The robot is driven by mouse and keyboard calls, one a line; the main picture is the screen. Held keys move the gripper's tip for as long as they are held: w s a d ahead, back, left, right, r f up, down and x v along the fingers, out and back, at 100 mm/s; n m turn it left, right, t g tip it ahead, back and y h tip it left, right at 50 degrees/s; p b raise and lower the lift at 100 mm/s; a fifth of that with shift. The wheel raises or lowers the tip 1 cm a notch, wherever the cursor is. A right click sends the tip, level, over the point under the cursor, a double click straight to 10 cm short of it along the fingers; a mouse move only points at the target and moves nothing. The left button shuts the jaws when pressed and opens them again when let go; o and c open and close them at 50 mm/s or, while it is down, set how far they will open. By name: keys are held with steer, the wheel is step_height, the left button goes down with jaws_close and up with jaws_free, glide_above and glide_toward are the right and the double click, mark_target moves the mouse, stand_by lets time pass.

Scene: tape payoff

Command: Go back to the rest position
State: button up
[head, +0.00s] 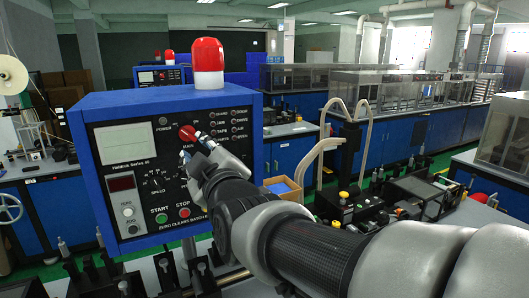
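My gripper (191,145) is in front of the blue control box (250,120), its fingers pointing at the panel face. The two fingers look spread apart, with one higher and to the right and one lower and to the left. A red knob (187,132) labelled MAIN shows just beside the upper fingertip. I cannot tell whether the finger touches it. I see nothing held. My arm reaches in from the lower right and hides the lower right part of the box.
A red beacon (207,62) stands on the box. Green START (161,218) and red STOP (183,212) buttons sit low on the panel. Curved beige pipes (335,125) and black machine parts (425,188) stand to the right. A tape reel (10,75) is at far left.

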steer(key=shift+s+d, duration=0.25)
steer(key=shift+s, duration=0.2)
steer(key=s+d+f+m+g+h, duration=0.2)
steer(key=s+d+f+m+h, duration=0.15)
steer(key=d+f, duration=0.45)
steer(key=s+d+f+m+g+h, duration=0.3)
steer(key=s+d+f+m, duration=0.2)
steer(key=d, duration=0.7)
steer(key=s+d+f+m+g+h, duration=0.1)
steer(key=s+d+f+m+g, duration=0.1)
steer(key=s, duration=0.4)
steer(key=s+d+f+m+g+h, duration=0.1)
steer(key=s+d+f+m, duration=0.1)
steer(key=s+d+f, duration=0.3)
steer(key=s+d+f+m+g+h, duration=0.1)
steer(key=s+d+f+m+g, duration=0.1)
steer(key=s, duration=0.4)
steer(key=shift+s+d+f+m+g, duration=0.3)
steer(key=shift+s+d+f+m, duration=0.15)
steer(key=shift+d+f, duration=0.5)
steer(key=shift+r, duration=0.1)
